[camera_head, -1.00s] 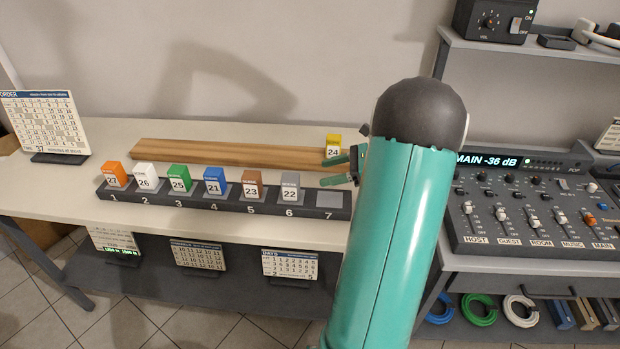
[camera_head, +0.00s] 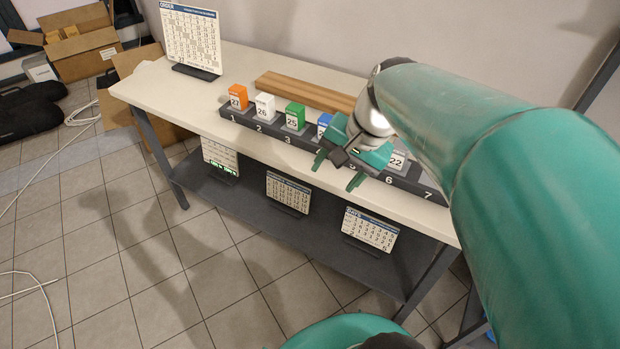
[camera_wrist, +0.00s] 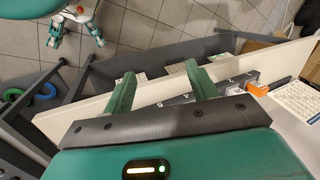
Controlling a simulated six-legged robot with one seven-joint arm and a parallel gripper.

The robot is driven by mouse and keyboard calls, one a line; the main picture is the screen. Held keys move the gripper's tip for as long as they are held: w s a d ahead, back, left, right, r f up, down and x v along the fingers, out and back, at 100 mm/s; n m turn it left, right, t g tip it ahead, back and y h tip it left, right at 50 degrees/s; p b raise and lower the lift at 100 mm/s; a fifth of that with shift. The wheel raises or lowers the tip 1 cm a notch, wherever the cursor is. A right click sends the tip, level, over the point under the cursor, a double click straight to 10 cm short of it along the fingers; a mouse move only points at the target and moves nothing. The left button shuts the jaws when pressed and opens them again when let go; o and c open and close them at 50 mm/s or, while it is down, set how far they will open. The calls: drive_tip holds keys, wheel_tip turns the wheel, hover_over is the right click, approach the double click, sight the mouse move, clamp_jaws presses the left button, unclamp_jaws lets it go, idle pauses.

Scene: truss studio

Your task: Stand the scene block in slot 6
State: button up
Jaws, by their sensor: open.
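The dark slotted rack (camera_head: 246,125) runs along the bench's front edge, numbered along its face. An orange block (camera_head: 238,97), a white block (camera_head: 265,106) and a green block (camera_head: 295,116) stand in slots 1 to 3. A blue block (camera_head: 324,122) is partly hidden by my gripper. A grey block marked 22 (camera_head: 397,160) stands by number 6. My gripper (camera_head: 337,172) is open over the rack's front edge around slots 4 and 5. Its spread fingers also show in the wrist view (camera_wrist: 160,78), with nothing between them. No brown or yellow block is visible now.
A wooden strip (camera_head: 305,92) lies behind the rack and an order calendar (camera_head: 191,38) stands at the bench's left end. Several calendar cards (camera_head: 288,192) stand on the lower shelf (camera_head: 250,205). The tiled floor in front is clear.

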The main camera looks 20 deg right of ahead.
drive_tip(key=s+a+r+n+t+h, duration=0.2)
drive_tip(key=s+a+n, duration=0.3)
drive_tip(key=n, duration=0.4)
drive_tip(key=shift+s+a+t+h, duration=0.25)
drive_tip(key=shift+a+t+h, duration=0.15)
drive_tip(key=shift+a+h, duration=0.25)
drive_tip(key=shift+r, duration=0.1)
